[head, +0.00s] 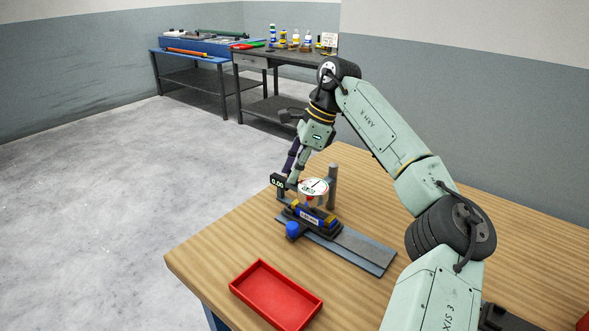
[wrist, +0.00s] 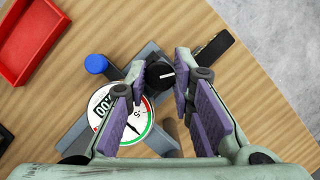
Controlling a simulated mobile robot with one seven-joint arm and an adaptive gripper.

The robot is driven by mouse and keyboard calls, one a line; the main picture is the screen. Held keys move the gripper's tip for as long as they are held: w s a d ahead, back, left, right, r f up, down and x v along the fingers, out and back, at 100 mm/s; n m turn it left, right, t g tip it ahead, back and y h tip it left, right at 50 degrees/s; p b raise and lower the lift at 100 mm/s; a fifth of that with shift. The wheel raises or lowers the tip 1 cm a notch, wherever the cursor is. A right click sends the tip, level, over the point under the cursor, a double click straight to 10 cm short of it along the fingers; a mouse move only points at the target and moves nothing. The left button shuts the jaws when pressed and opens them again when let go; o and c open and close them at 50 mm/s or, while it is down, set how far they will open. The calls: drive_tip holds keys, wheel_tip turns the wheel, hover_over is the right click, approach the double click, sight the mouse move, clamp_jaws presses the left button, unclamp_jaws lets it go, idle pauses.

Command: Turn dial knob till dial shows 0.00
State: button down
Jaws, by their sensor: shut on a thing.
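The dial (head: 314,186) has a round white face with a red and green rim and a thin black needle. In the wrist view the dial (wrist: 103,122) also carries a small dark number window, seen turned over. A black display (head: 277,182) beside it reads 0.00 in green in the head view. The black knob (wrist: 160,76) with a white line shows in the wrist view between the fingers of my gripper (wrist: 160,66). My gripper (head: 292,172) is shut on the knob from above. In the head view my fingers and the display hide the knob.
A red tray (head: 247,291) lies on the wooden table (head: 205,262) in front of the dial stand. The stand has a blue round knob (head: 292,229), a grey post (head: 333,186) and a flat grey base (head: 372,253). Benches with bottles stand far back.

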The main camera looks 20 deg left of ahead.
idle(0.4)
drive_tip(key=c, duration=1.4)
unclamp_jaws()
drive_tip(key=v, duration=1.2)
